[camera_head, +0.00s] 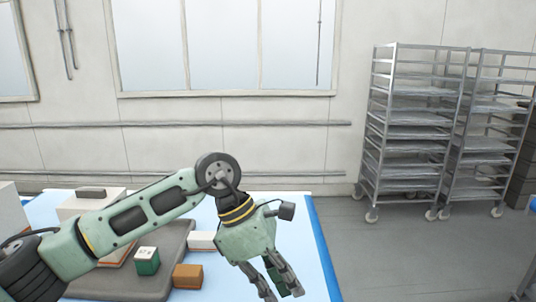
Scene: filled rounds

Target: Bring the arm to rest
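My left arm (150,212) reaches in from the left over the table and bends down at its wrist. My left gripper (281,294) hangs over the right part of the table, pointing down, with its two fingers apart. A small dark green thing (280,284) shows between the fingers, partly hidden by them; it looks to be beyond them rather than pinched. My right gripper is not in view.
The white-blue table (312,262) holds a grey tray (178,262) with a green box (147,262) and a brown box (187,276). A white box (202,240) is near the gripper. Wheeled racks (415,135) stand at right; the floor (400,260) before them is clear.

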